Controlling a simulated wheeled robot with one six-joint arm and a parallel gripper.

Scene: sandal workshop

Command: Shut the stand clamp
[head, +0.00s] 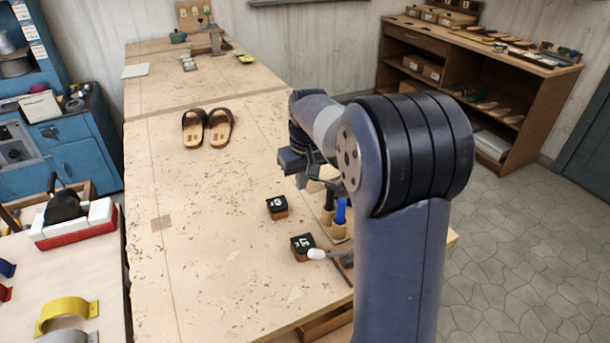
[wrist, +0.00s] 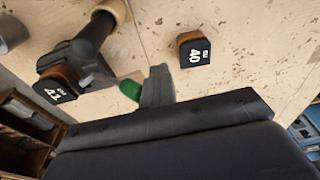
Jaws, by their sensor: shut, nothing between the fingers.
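My gripper (wrist: 157,86) is shut and empty; its grey fingers rise from the dark gripper body in the wrist view. In the head view my gripper (head: 300,178) is over the right side of the bench, partly behind my arm. Just left of the fingers in the wrist view is a green knob (wrist: 130,89) on a grey metal lever. The lever runs to a dark upright post (wrist: 92,36), seemingly the stand clamp. The fingers are close to the knob; I cannot tell whether they touch. My arm hides most of this area in the head view.
Size blocks stand nearby, one marked 40 (wrist: 194,52) and one marked 41 (wrist: 55,90). Blue-handled tools (head: 340,212) stand in a wooden holder. Sandals (head: 207,128) lie farther back. The bench's left-middle is clear.

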